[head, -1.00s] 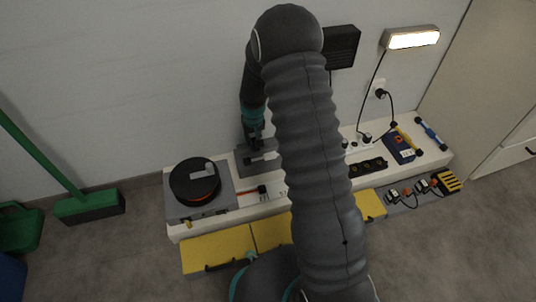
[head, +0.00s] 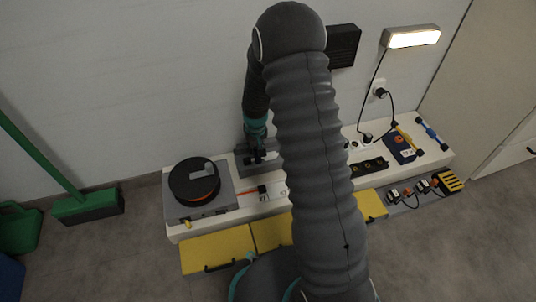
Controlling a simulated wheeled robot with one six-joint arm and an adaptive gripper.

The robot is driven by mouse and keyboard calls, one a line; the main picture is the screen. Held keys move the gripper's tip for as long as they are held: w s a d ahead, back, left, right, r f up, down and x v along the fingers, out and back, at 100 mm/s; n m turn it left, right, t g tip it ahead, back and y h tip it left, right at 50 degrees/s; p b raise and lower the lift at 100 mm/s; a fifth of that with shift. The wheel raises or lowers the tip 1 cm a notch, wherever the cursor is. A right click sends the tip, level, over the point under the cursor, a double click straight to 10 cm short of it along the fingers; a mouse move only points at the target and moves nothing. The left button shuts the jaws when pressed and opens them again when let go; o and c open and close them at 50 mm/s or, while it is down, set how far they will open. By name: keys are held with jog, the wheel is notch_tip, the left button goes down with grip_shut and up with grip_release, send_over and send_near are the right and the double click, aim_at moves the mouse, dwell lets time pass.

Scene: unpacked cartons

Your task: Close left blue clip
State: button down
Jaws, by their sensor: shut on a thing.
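My gripper (head: 258,156) is at the grey fixture (head: 243,165) on the white bench, left of the thick arm link. It is small and dark in the head view, and is shut on a small part there. That part is too small and covered to make out. I cannot pick out a left blue clip with certainty; the arm hides the middle of the bench.
Left on the white bench (head: 200,231) is a black reel (head: 194,180) on a grey base. A black socket strip (head: 369,167), a blue box (head: 401,147) and a blue-ended rod (head: 432,135) lie right. Yellow cases (head: 219,248) stand in front.

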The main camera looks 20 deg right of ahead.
aim_at(256, 148)
jog(key=shift+s+f, duration=0.2)
jog(key=shift+s, duration=0.05)
jog(key=shift+s+f, duration=0.3)
jog(key=shift+f, duration=0.25)
jog(key=shift+s+f, duration=0.25)
jog(key=shift+f, duration=0.25)
jog(key=c, duration=1.2)
grip_release()
jog(key=shift+w+r, duration=0.1)
jog(key=shift+r+p, duration=0.3)
jog(key=shift+r, duration=0.1)
jog(key=shift+r+p, duration=1.75)
jog(key=shift+r, duration=1.35)
